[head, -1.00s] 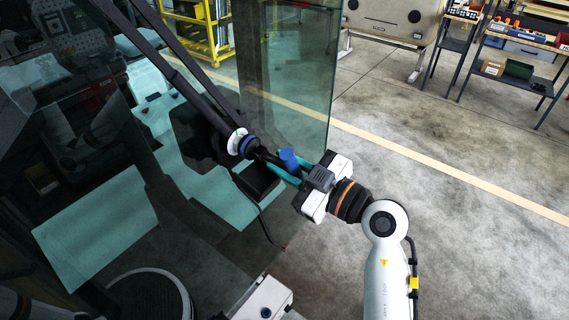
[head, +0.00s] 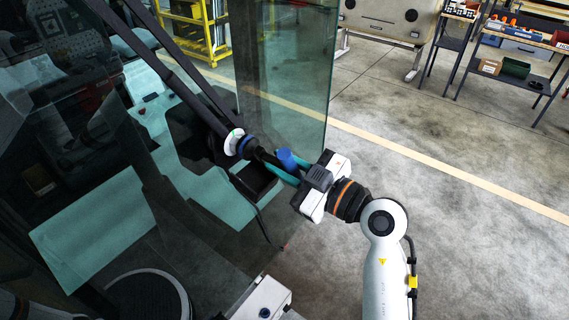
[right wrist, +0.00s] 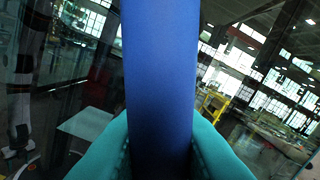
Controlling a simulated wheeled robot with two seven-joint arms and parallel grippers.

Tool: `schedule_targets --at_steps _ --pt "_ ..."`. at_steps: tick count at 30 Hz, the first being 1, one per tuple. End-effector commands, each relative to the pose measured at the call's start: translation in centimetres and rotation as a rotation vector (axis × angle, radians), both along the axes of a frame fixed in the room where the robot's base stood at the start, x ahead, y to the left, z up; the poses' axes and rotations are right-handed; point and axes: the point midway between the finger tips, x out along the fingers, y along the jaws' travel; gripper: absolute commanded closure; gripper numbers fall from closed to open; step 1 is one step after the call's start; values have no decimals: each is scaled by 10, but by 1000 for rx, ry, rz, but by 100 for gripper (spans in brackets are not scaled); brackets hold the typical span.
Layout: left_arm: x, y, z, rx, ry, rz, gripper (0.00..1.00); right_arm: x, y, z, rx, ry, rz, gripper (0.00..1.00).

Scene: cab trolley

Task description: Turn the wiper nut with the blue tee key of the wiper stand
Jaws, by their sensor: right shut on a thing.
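The blue tee key (head: 286,159) shows its blue handle at the middle of the head view, at the end of a dark shaft. My right gripper (head: 287,172) is shut on the blue handle with its teal fingers. In the right wrist view the handle (right wrist: 160,80) stands upright, large, between the two teal fingertips. The wiper nut itself is too small or hidden to make out. My left gripper is not seen.
The dark cab glass (head: 90,130) fills the left and reflects things. A glass panel edge (head: 328,90) rises behind my right gripper. Open concrete floor (head: 480,240) lies to the right. Shelves with bins (head: 515,67) and a yellow rack (head: 200,35) stand far back.

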Motion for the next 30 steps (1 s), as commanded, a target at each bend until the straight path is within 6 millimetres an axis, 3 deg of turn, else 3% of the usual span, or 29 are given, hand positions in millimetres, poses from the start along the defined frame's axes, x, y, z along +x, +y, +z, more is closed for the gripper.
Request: schedule_targets --at_steps 1,13,30 --pt "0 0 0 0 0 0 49 -2 5 8 27 -4 5 100" --pt "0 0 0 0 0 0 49 -9 11 7 30 2 15 100" --pt "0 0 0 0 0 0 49 -2 22 6 29 5 17 100"
